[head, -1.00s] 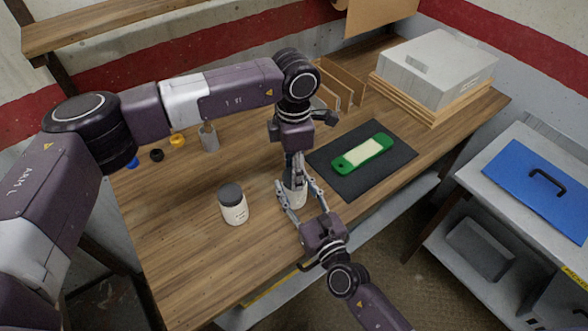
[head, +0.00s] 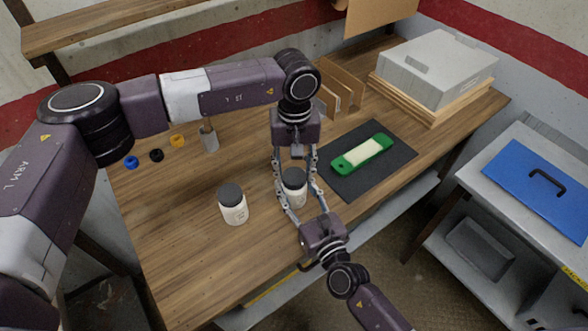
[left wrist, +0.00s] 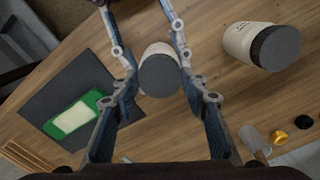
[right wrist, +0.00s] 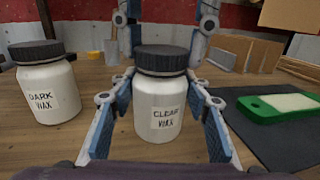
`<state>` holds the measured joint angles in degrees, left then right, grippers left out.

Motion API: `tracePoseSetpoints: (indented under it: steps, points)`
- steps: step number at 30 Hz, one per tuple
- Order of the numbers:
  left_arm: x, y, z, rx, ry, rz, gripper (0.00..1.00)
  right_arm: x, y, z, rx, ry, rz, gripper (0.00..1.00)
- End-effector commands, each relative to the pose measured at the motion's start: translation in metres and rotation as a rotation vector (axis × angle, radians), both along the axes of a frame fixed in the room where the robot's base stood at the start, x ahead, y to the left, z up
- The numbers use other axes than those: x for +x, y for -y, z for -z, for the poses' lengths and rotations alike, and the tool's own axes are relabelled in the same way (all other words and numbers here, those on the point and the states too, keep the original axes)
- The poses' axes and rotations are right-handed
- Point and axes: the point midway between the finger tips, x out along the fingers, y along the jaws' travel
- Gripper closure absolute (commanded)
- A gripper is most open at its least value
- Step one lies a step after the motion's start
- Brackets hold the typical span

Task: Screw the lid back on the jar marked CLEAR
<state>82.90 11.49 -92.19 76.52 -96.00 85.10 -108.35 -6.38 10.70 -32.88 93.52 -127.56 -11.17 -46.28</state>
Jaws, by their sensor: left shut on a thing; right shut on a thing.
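The white jar labelled CLEAR WAX (right wrist: 166,115) stands upright on the table, also seen in the head view (head: 296,198). Its dark lid (right wrist: 161,59) sits on its mouth and looks level. My right gripper (head: 296,203) is shut around the jar's body from the front. My left gripper (head: 294,178) points down from above, with its fingers at opposite sides of the lid, shut on it. In the left wrist view the lid's top (left wrist: 160,76) shows between the fingers. The thread under the lid is hidden.
A similar lidded jar labelled DARK WAX (right wrist: 45,90) stands to the left. A green-framed block (head: 362,153) lies on a dark mat (head: 385,175) to the right. The front-left table is clear.

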Motion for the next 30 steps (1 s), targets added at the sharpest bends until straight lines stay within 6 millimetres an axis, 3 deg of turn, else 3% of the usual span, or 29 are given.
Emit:
tracePoseSetpoints:
  steps: [12,16,17,22,30]
  points:
    - [0.0011,0.0007,-0.0008,0.0,0.004,0.658,0.7,-0.0007,0.0001,0.0017,-0.002,-0.004,-0.001,1.0]
    - [0.0011,0.0008,-0.0008,0.0,0.004,0.645,0.7,-0.0008,0.0,0.0017,-0.002,-0.004,-0.001,1.0]
    - [0.0011,0.0008,-0.0008,0.0,0.004,0.644,0.58,-0.0008,0.0,0.0017,-0.002,-0.004,-0.001,1.0]
    - [0.0007,0.0007,-0.0004,0.0,0.003,0.643,0.4,-0.0008,-0.0001,0.0018,-0.002,-0.004,-0.001,1.0]
    - [0.0003,0.0007,-0.0002,0.0,0.001,0.642,0.39,-0.0008,-0.0002,0.0017,-0.001,-0.004,-0.001,1.0]
